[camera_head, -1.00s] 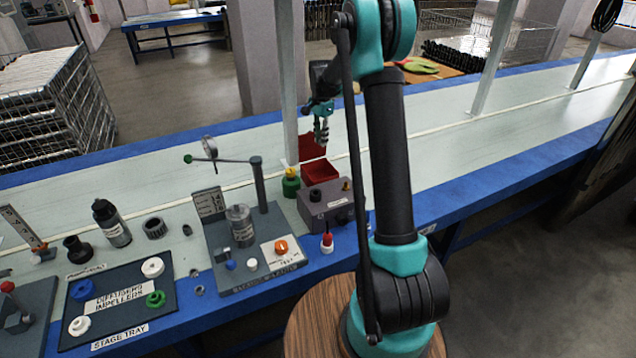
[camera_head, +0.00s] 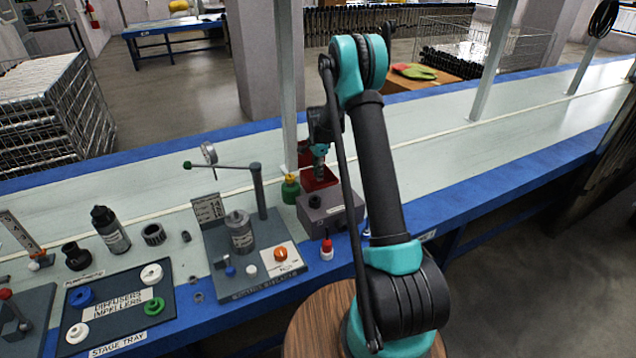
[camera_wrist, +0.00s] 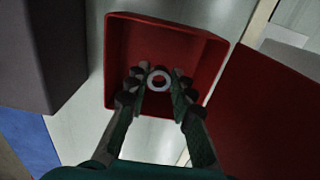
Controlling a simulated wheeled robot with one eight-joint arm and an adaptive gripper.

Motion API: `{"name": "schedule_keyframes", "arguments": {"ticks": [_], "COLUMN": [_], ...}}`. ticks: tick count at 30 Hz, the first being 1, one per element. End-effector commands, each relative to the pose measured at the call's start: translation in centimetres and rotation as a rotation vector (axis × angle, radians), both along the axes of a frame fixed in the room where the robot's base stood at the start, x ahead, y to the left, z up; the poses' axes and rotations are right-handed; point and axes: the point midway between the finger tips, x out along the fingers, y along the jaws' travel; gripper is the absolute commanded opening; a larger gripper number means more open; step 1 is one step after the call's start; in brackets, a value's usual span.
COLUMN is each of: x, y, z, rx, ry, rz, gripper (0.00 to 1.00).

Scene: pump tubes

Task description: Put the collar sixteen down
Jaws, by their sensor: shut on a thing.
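My gripper (camera_head: 320,178) is low over the red bin (camera_head: 306,184), behind the grey box. In the wrist view the fingers (camera_wrist: 159,85) are shut on a small pale grey ring, the collar (camera_wrist: 159,80), one finger on each side of it. The open red bin (camera_wrist: 118,55) lies beneath the collar, with its walls around the fingertips. I cannot tell whether the collar touches the bin floor. No number is readable on the collar. In the head view the collar is too small or hidden to make out.
The grey box (camera_head: 328,212) with knobs stands right in front of the bin. A green bottle with a yellow top (camera_head: 290,187) is close to its left. A gauge stand (camera_head: 258,190) and the stage tray (camera_head: 105,330) are further left. The bench right of my arm is clear.

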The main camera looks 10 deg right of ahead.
Motion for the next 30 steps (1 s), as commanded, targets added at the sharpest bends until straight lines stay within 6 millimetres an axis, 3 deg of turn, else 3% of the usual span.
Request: {"name": "schedule_keyframes", "arguments": {"ticks": [5,13,25,26,30], "x": [0.0,0.0,0.0,0.0,0.0], "y": [0.0,0.0,0.0,0.0,0.0], "z": [-1.0,-4.5,-5.1,-5.0,-5.0], "rx": [0.000,0.000,0.000,0.000,0.000], "ry": [0.000,0.000,0.000,0.000,0.000], "rz": [0.000,0.000,0.000,0.000,0.000], "gripper": [0.00,0.00,0.00,0.27,0.44]}}
